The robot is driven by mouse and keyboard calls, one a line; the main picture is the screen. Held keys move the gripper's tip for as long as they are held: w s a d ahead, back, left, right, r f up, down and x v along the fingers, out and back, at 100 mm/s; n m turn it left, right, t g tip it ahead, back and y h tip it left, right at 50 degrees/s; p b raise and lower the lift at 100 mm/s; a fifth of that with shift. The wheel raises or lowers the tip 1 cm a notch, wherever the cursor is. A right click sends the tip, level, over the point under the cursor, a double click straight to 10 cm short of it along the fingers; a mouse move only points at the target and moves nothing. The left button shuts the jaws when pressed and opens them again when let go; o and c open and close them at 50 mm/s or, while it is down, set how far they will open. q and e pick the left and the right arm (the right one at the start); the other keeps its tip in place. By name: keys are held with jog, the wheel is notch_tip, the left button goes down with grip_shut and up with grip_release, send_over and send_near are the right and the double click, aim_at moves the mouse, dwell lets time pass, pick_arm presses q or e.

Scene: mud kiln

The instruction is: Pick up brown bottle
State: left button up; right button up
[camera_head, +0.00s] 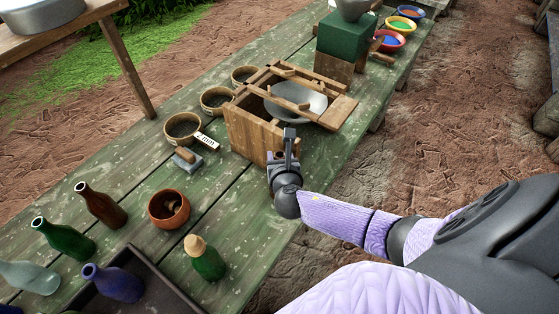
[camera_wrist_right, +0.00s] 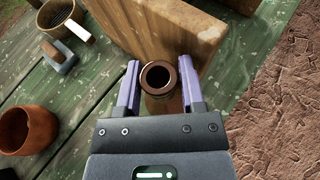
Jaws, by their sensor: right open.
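A brown bottle (camera_wrist_right: 160,103) stands seen from above in the right wrist view, its round open mouth facing the camera. My right gripper (camera_wrist_right: 160,72) is open, with one purple finger on each side of the bottle's neck. I cannot tell whether the fingers touch it. In the head view the right gripper (camera_head: 289,145) is at the near side of a wooden box, and it mostly hides this bottle. Another brown bottle (camera_head: 101,206) leans in the picture at the left of the table, far from the gripper. My left gripper is not in view.
The wooden box (camera_head: 253,135) is right beside the gripper. A clay pot (camera_head: 169,209), a green bottle with a tan top (camera_head: 205,258), and a dark tray (camera_head: 160,287) are on the green table (camera_head: 245,200). The table's edge is close at the gripper's right.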

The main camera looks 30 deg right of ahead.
grip_shut()
dwell(0.8)
dwell(0.5)
